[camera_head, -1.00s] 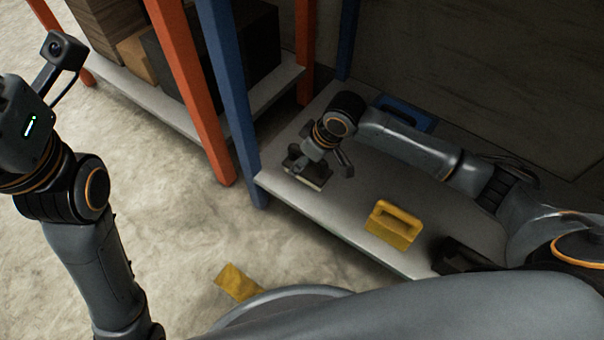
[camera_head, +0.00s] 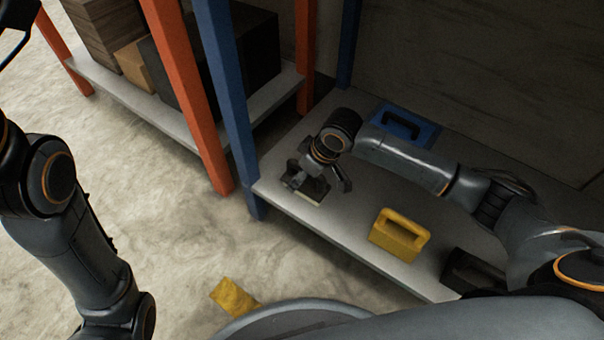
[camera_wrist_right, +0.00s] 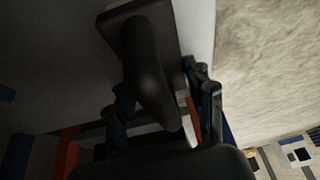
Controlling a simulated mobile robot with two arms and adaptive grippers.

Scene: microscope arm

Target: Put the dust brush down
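The dust brush (camera_head: 314,190) has a flat base and a dark handle. It lies on the grey shelf (camera_head: 350,215) near its left front corner. In the right wrist view the dark brush (camera_wrist_right: 150,70) is between the fingers of my right gripper (camera_wrist_right: 160,95). The fingers are spread to either side of the handle, and the gripper looks open. In the head view my right gripper (camera_head: 318,180) is right over the brush and partly hides it.
A yellow caddy with a handle (camera_head: 399,235) stands at the shelf's front edge. A blue box (camera_head: 405,125) is behind my right arm. A black object (camera_head: 470,270) lies at right. Blue (camera_head: 228,90) and orange (camera_head: 190,95) posts rise at left.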

